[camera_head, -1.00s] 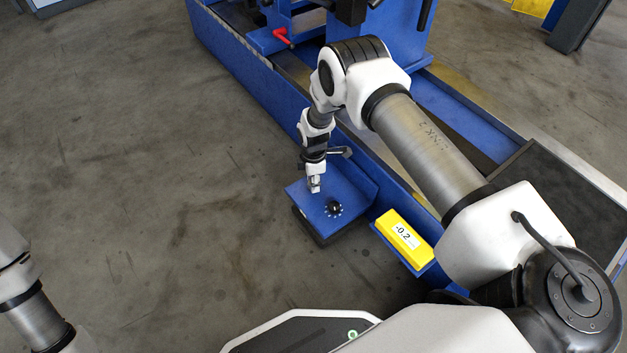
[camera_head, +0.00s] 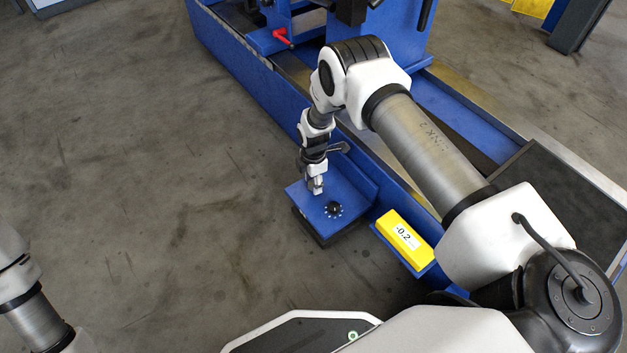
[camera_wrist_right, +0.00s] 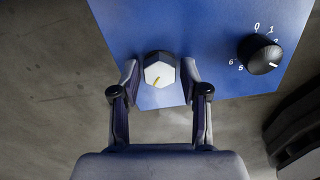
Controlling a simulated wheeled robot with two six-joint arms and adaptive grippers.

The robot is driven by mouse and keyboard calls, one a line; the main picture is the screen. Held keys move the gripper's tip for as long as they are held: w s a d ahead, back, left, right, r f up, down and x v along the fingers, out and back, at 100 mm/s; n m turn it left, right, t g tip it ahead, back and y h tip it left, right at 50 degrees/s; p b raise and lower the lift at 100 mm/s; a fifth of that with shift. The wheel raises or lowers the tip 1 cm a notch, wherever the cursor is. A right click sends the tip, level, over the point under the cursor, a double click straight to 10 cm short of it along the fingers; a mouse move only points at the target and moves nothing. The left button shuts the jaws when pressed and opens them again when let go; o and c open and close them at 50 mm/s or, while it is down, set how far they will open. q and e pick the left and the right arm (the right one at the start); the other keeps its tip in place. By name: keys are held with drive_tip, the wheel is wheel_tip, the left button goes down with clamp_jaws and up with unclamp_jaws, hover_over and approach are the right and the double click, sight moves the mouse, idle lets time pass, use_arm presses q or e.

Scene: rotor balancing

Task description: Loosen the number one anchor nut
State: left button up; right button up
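A hex nut (camera_wrist_right: 159,72) with a white face and a yellow mark sits near the edge of the blue plate in the right wrist view. My right gripper (camera_wrist_right: 160,78) has one finger on each side of it, with narrow gaps that seem to remain, so it looks open around the nut. I cannot read a number on the nut. In the head view my right gripper (camera_head: 316,188) points down onto the blue pedestal (camera_head: 350,197) and hides the nut. My left arm (camera_head: 38,318) shows at the lower left, its gripper out of view.
A black knob (camera_head: 333,208) with white numerals sits beside the nut; it also shows in the right wrist view (camera_wrist_right: 262,55). A yellow display (camera_head: 404,238) reads -0.2. The blue machine bed (camera_head: 255,70) runs behind the pedestal. The floor at left is clear.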

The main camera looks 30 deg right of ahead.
wheel_tip(320, 180, up, 12)
idle(0.6)
